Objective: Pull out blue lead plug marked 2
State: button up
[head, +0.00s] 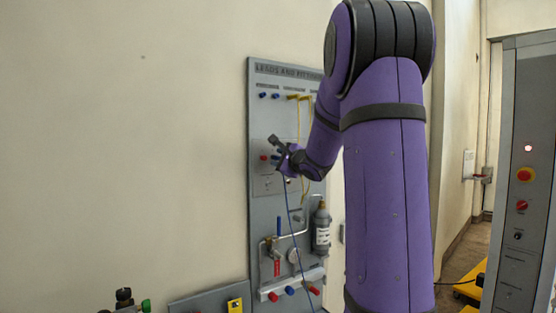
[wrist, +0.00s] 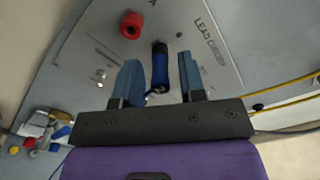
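In the wrist view a blue lead plug (wrist: 160,68) sits at a black socket on the grey lead checker plate (wrist: 205,50). Its blue lead (head: 290,215) hangs down the board in the head view. No number 2 is legible on the plug. My gripper (wrist: 161,72) has its two blue fingers apart, one on each side of the plug, with a gap showing on both sides. In the head view my gripper (head: 281,150) is at the middle of the wall board, and my arm hides part of it.
A red socket (wrist: 131,25) is beside the plug on the plate. A control cabinet (head: 525,200) stands at the right.

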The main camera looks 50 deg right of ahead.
grip_shut()
jog(key=shift+s, duration=0.15)
jog(key=v, duration=0.4)
jog(key=shift+s+a, duration=0.15)
jog(key=shift+s, duration=0.2)
dwell(0.9)
